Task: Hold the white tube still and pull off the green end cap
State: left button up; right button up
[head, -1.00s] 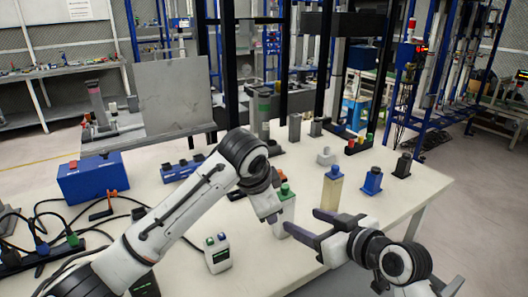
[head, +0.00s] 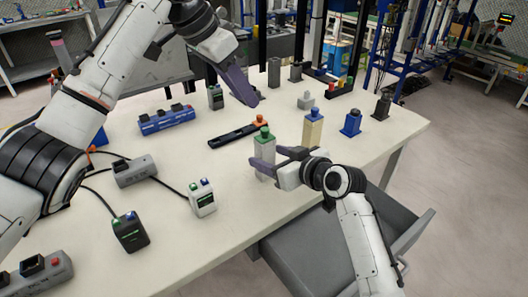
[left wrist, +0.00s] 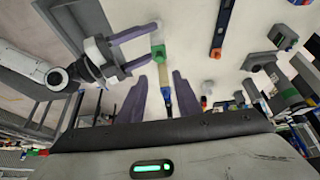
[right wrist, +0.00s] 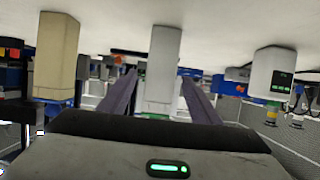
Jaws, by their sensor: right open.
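The white tube (head: 265,165) stands upright on the table, with the green end cap (head: 264,134) on its top. My right gripper (head: 257,162) is low at the tube, its fingers open to either side of it; in the right wrist view the tube (right wrist: 165,62) stands between the fingers with visible gaps. My left gripper (head: 250,102) is raised behind and above the tube, pointing down, empty. Its fingers are apart in the left wrist view (left wrist: 160,75), where the green cap (left wrist: 158,53) shows just beyond the tips.
A cream block with a blue top (head: 313,130) stands close right of the tube. A black strip with an orange end (head: 238,135) lies behind it. Cables cross the left side.

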jog(key=shift+x, duration=1.45)
